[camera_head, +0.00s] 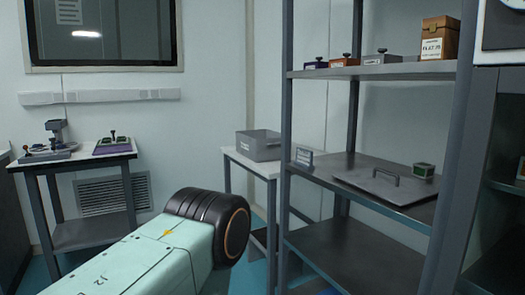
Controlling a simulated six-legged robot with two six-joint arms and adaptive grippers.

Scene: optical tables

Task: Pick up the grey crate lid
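The grey crate lid (373,181) is a flat dark-grey plate with a raised handle (386,175) on top. It lies flat on the middle shelf of the metal rack at the right. A small green-topped block (423,171) sits at its far right edge; I cannot tell if it rests on the lid. A grey open crate (260,145) stands on a white table left of the rack. Neither of my grippers is in view.
The shelf rack (286,120) has grey posts, and its front post stands left of the lid. The upper shelf holds several small boxes and a brown case (439,38). A small table (75,158) with instruments stands at the left. The lower shelf looks mostly bare.

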